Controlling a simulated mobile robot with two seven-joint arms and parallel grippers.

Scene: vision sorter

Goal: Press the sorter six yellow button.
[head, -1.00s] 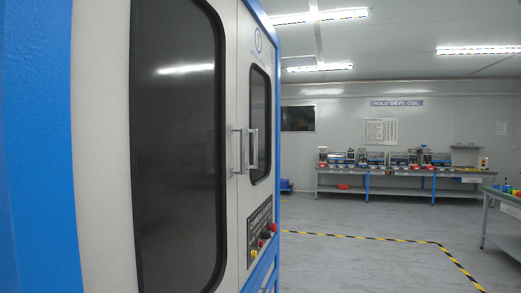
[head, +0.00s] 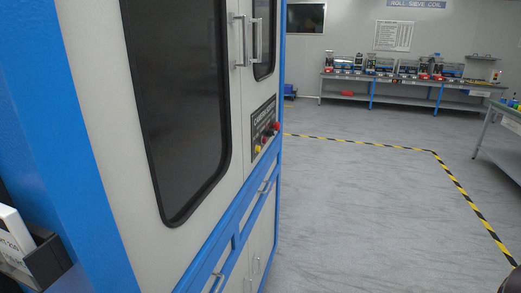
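The sorter (head: 100,120) is a tall white and blue cabinet on the left, seen at a steep angle. Its dark control panel (head: 263,122) has pale lettering and sits low on the far door. The yellow button (head: 258,149) is at the panel's lower left corner. A red knob (head: 276,127) sticks out at the panel's right, with other small buttons between them. The cabinet's number cannot be read.
Door handles (head: 241,40) stick out above the panel. Grey floor (head: 350,220) is open to the right, with black and yellow tape (head: 455,185). A workbench with devices (head: 400,78) stands at the back. A partly cut-off white and black object (head: 30,250) is at lower left.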

